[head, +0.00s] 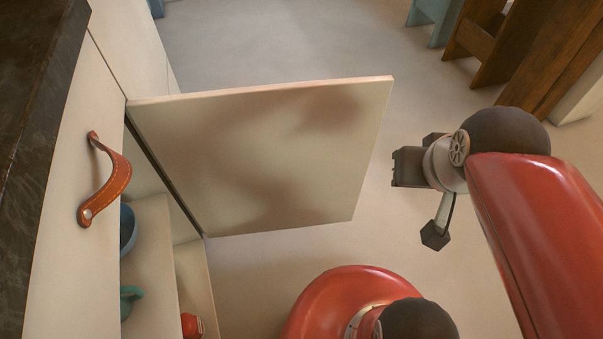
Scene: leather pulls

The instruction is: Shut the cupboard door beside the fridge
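The cream cupboard door (265,155) stands wide open in the head view, swung out from the cabinet front on the left. Its inner or outer face shows soft shadows, and no pull is visible on it. The open cupboard (150,235) shows shelves below the door's hinge side. My gripper (398,167) is to the right of the door's free edge, apart from it, and points left. Its fingers are too small and dark to tell whether they are open. No fridge can be made out.
A drawer front with an orange leather pull (112,185) sits beneath a dark countertop (40,130). Inside the cupboard are a blue bowl (127,228), a teal cup (130,300) and a red item (191,325). Wooden furniture (530,50) stands back right.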

